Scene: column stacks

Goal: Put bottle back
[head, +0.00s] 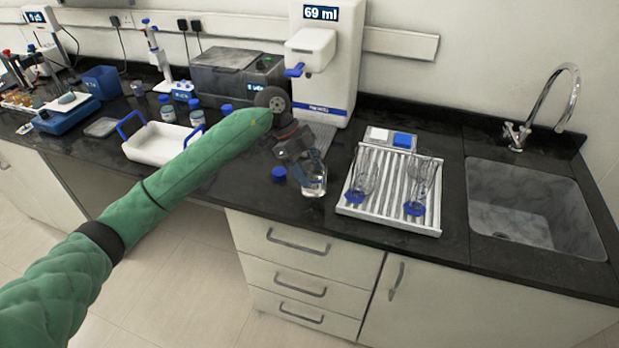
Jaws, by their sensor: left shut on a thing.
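My left gripper (303,160) reaches in from the left on a green-sleeved arm and is shut on a clear glass bottle (315,184). The bottle is uncapped as far as I can see, near the front edge of the dark counter. The gripper hides its upper part; I cannot tell whether its base touches the counter. A loose blue cap (279,174) lies on the counter just left of it. A white tray (137,152) with blue handles stands to the left, partly behind my arm. My right gripper is not in view.
A white dispenser (325,85) reading "69 ml" stands behind the bottle. A ribbed white rack (387,218) with glassware is to the right, beside a sink (535,205). Blue-capped bottles (167,110) stand behind the tray. Some counter around the cap is clear.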

